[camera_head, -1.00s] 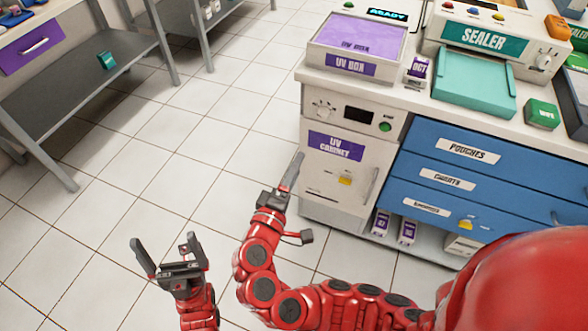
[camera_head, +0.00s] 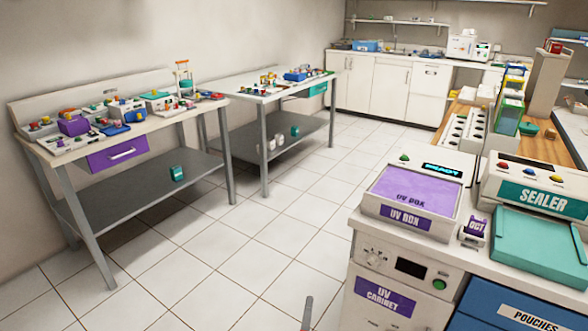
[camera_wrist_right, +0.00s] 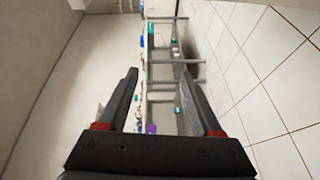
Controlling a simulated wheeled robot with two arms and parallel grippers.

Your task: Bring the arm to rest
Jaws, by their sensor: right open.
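My right gripper (camera_wrist_right: 160,78) is open and empty in the wrist view, its two dark fingers apart with only distant furniture and floor beyond them. In the head view only a grey fingertip of the right gripper (camera_head: 307,313) shows at the bottom edge, left of the UV cabinet (camera_head: 385,298). The rest of my right arm is out of that picture. My left gripper is out of view.
The counter with the purple UV box (camera_head: 412,195) and teal sealer (camera_head: 540,197) stands at right. A workbench with a purple drawer (camera_head: 118,153) and a second table (camera_head: 265,92) stand at left. The tiled floor (camera_head: 230,250) between is clear.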

